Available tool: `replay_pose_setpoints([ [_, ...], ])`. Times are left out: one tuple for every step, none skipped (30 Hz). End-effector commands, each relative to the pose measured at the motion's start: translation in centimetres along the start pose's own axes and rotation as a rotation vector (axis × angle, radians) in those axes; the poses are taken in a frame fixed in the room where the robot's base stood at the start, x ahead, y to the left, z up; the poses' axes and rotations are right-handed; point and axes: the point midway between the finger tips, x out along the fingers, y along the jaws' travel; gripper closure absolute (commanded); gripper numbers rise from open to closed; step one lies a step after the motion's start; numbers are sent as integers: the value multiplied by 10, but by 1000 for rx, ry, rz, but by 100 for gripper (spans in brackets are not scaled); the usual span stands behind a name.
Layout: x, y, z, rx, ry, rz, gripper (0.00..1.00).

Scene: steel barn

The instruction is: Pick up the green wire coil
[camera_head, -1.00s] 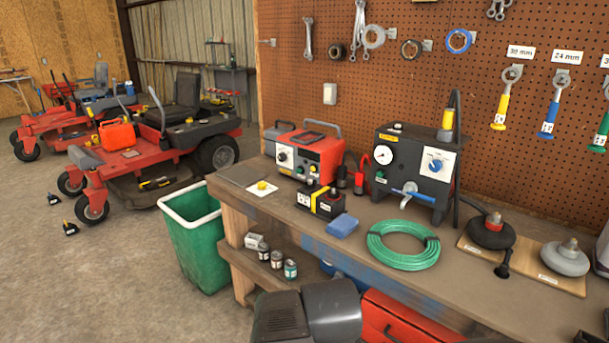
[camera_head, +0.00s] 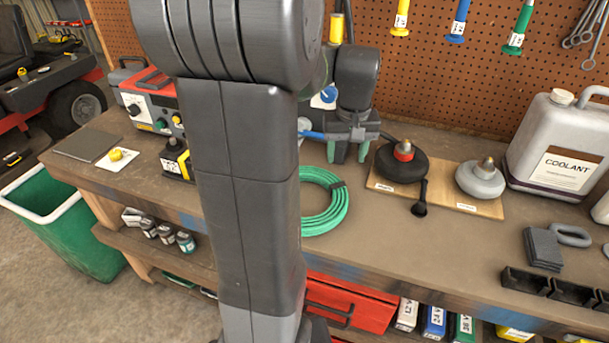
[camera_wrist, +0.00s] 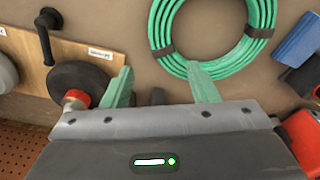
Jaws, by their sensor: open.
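The green wire coil (camera_head: 337,207) lies flat on the workbench (camera_head: 400,240). In the head view my arm hides its left part. In the wrist view the coil (camera_wrist: 187,62) is at the top, cut off by the edge, with dark straps around it. My gripper (camera_head: 349,152) is over the back of the bench, behind the coil. In the wrist view my gripper (camera_wrist: 162,85) is open with nothing between its green fingers. The right finger overlaps the near edge of the coil there; I cannot tell the height between them.
A board (camera_head: 440,198) with a black knob (camera_head: 402,165) and a grey knob (camera_head: 479,181) lies right of the coil. A coolant jug (camera_head: 553,150) stands farther right. A blue cloth (camera_wrist: 298,40) is beside the coil in the wrist view.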

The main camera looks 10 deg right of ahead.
Motion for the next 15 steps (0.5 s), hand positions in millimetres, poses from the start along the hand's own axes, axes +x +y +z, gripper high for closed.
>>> replay_pose_setpoints([
  [5, 1, 0, 2, -2, -1, 46],
  [9, 2, 0, 2, -4, -1, 46],
  [15, 1, 0, 2, -4, -2, 46],
  [21, 1, 0, 1, -4, -2, 46],
  [27, 1, 0, 1, -5, -2, 46],
  [36, 1, 0, 1, -6, -2, 46],
  [42, 1, 0, 1, -5, -2, 46],
  [48, 0, 0, 1, -6, -2, 46],
  [56, 0, 0, 1, -5, -2, 46],
  [61, 0, 0, 1, -5, -2, 46],
  [66, 0, 0, 1, -4, -2, 46],
  [72, 0, 0, 1, -4, -2, 46],
  [75, 0, -1, 1, -3, -1, 46],
  [78, 0, 0, 1, -2, -1, 46],
  [81, 0, 0, 1, -2, -1, 46],
])
